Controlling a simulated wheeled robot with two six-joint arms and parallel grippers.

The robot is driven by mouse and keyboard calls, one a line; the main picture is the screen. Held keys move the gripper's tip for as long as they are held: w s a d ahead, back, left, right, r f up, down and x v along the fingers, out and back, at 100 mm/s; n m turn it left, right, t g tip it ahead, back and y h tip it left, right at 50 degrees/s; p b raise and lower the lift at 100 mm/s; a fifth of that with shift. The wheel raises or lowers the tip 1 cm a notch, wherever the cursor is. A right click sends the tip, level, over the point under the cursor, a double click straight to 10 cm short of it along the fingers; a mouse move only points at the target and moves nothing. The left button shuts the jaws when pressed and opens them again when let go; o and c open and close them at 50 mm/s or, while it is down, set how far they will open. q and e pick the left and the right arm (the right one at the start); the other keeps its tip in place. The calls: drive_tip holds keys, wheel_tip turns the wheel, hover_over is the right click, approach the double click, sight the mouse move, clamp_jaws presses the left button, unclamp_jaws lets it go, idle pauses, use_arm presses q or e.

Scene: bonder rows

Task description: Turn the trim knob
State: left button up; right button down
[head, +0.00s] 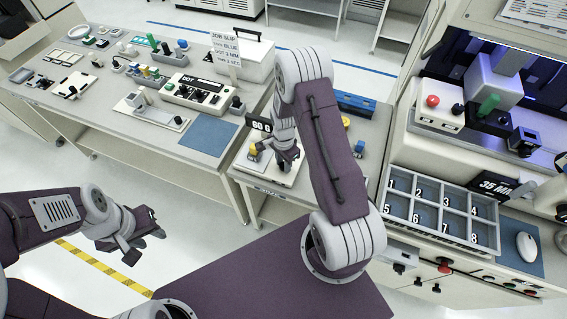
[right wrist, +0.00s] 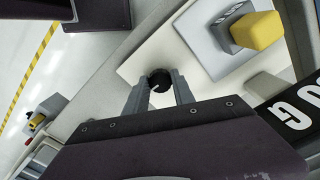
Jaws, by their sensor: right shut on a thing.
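The trim knob (right wrist: 160,76) is a small dark round knob on a pale plate (right wrist: 135,67). In the right wrist view it sits between the two grey fingertips of my right gripper (right wrist: 159,84), which is shut on it. In the head view my right gripper (head: 288,157) is low over the same plate on the middle bench, and the knob is hard to make out there. My left gripper (head: 142,236) hangs over the floor at the lower left, away from the benches. Its finger gap is unclear.
A yellow-capped grey block (right wrist: 258,32) stands close beside the knob. A black display with white digits (head: 261,126) is behind the plate. A numbered compartment tray (head: 440,214) lies on the right bench. The left bench (head: 190,150) holds several small devices.

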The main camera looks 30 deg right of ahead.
drive_tip(key=c, duration=1.1)
unclamp_jaws()
drive_tip(key=shift+o, duration=0.2)
wheel_tip(320, 180, up, 9)
drive_tip(key=b, duration=0.1)
